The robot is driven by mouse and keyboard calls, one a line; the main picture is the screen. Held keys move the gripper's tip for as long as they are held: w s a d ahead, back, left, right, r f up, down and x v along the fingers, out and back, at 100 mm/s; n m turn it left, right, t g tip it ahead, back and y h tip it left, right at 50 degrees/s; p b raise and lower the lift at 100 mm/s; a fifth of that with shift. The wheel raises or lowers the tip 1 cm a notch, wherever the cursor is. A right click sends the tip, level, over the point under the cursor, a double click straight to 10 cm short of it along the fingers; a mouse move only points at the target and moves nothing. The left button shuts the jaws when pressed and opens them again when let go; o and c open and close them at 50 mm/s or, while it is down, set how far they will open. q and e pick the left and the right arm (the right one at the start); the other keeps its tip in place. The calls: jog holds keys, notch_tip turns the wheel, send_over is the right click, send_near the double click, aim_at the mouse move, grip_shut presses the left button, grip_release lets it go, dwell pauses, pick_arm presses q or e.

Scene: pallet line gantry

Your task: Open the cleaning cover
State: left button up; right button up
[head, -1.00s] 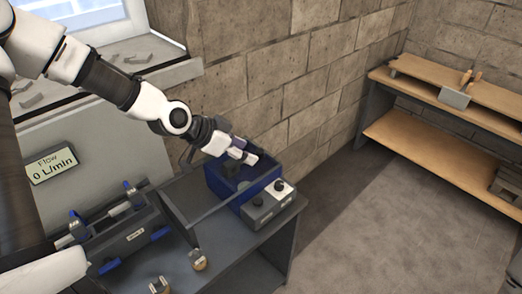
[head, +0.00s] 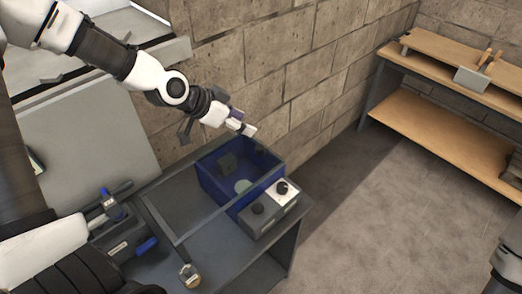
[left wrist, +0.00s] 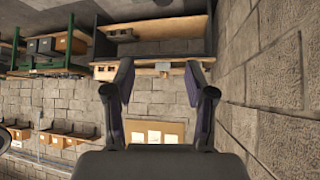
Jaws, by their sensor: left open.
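A blue open-topped box (head: 218,189) stands on the grey stand; a grey block (head: 227,162) and a pale disc (head: 243,187) show inside. A thin grey rectangular frame (head: 158,220) adjoins the box on its left. I cannot tell whether this frame is the cleaning cover. My left gripper (head: 247,130) is above the back of the box, apart from it. In the left wrist view its two fingers (left wrist: 160,88) are spread with nothing between them. My right gripper is not in view.
A grey control box (head: 258,222) with two dark knobs stands in front of the blue box. A round brass-coloured part (head: 189,275) sits at the stand's front. The block wall (head: 290,75) is close behind. A wooden bench (head: 430,116) stands at right, with clear floor between.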

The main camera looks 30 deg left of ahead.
pick_arm(q)
jog(key=b, duration=0.6)
send_near(260, 147)
jog(key=x, duration=0.3)
jog(key=shift+a+f, duration=0.1)
jog(key=shift+a, duration=0.05)
jog(key=shift+w+p, duration=0.1)
jog(key=shift+p, duration=0.5)
jog(key=shift+w+p, duration=0.2)
jog(key=shift+p, duration=0.1)
jog(key=p+x, duration=0.1)
jog(key=x, duration=0.5)
jog(key=shift+s+d, duration=0.1)
jog(key=shift+d, duration=0.15)
jog(key=shift+w+d+f, duration=0.25)
jog(key=shift+w+f, duration=0.05)
jog(key=shift+f, duration=0.1)
jog(key=shift+a, duration=0.1)
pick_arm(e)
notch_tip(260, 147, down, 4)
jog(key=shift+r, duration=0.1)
pick_arm(q)
jog(key=shift+s, duration=0.1)
grip_shut()
